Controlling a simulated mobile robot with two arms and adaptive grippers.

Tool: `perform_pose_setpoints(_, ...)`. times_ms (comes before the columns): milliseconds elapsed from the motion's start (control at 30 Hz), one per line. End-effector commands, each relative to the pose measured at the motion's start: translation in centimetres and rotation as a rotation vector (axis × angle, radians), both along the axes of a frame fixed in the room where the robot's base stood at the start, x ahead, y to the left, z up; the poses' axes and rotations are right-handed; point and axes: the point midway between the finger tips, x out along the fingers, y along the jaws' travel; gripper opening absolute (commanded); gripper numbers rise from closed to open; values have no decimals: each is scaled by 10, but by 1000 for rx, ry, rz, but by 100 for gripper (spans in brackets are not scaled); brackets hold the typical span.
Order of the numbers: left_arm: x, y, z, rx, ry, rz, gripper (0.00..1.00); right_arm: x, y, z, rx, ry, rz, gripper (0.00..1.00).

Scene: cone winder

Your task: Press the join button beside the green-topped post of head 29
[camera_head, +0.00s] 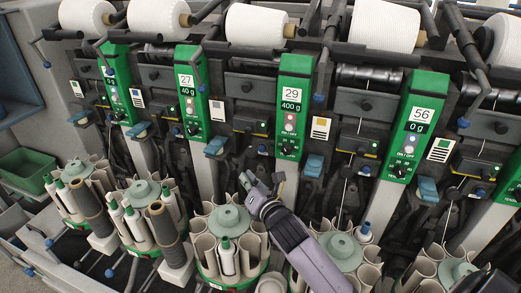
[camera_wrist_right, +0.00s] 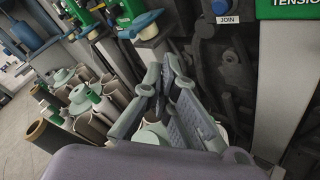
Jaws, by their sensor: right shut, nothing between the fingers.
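Head 29 has a green-topped post (camera_head: 292,105) with a "29" and "400 g" label near the middle of the head view. The small blue join button (camera_head: 262,150) sits just left of its lower end. In the right wrist view the blue join button (camera_wrist_right: 220,7) shows at the top edge above a "JOIN" label, left of a green panel marked "TENSION" (camera_wrist_right: 288,8). My right gripper (camera_head: 262,186) is shut and empty, below the button and apart from it, above the bobbin holders. Its fingers (camera_wrist_right: 165,75) point up towards the machine in the wrist view. My left gripper is not in view.
Blue paddles (camera_head: 217,145) (camera_head: 314,165) stick out either side of the post. A round bobbin magazine (camera_head: 229,219) with white tubes stands below my gripper, with others alongside. Green-topped posts 27 (camera_head: 190,90) and 56 (camera_head: 415,125) flank head 29. White yarn cones (camera_head: 256,25) hang above.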

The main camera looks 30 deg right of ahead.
Motion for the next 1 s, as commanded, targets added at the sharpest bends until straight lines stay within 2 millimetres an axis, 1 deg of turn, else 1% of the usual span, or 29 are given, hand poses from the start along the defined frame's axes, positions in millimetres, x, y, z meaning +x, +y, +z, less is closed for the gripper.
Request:
perform_pose_setpoints(167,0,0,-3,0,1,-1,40,5,-6,-1,0,1,-1,0)
perform_pose_setpoints(267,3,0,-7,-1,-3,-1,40,12,-14,-2,0,0,-1,0)
perform_pose_setpoints(433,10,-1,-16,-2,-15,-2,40,29,-32,-3,0,-1,-1,0)
perform_pose_setpoints(567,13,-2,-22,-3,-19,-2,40,41,-46,-2,0,-2,-1,0)
perform_pose_setpoints(800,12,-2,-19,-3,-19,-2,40,55,-62,0,0,1,1,0)
perform_pose_setpoints(1000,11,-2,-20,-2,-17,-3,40,59,-66,0,1,1,0,0)
